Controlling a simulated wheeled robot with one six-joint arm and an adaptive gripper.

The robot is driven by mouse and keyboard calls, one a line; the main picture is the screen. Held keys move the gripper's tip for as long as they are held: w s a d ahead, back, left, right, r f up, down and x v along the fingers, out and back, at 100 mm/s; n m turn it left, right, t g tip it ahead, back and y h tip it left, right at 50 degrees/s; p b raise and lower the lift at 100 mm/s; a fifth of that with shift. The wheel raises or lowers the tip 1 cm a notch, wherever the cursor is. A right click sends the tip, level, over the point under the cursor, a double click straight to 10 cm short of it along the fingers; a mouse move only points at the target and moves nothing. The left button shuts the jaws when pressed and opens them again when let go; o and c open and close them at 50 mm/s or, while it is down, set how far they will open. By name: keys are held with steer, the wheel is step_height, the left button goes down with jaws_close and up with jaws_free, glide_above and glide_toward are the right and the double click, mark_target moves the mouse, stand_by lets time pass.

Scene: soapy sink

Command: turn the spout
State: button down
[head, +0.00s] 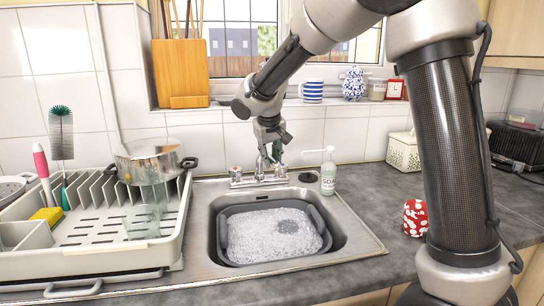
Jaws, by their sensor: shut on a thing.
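The metal mixer tap (258,179) stands on the back rim of the steel sink (366,249), with a red-marked handle at its left. My gripper (270,156) is at the tap from above and behind the basin, shut on the spout. The jaws and arm hide most of the spout, so its exact direction is hard to see. A grey washing-up bowl (221,229) full of suds sits in the sink below, with a dark round patch in the foam.
A soap bottle (328,177) stands close to the right of the tap. A dish rack (172,226) with a pot (150,157) and glasses fills the left. A red spotted object (415,218) and a cream box (404,152) are on the right worktop.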

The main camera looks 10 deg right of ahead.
steer(key=c, duration=1.3)
jaws_free()
steer(key=shift+r, duration=0.1)
steer(key=v, duration=1.2)
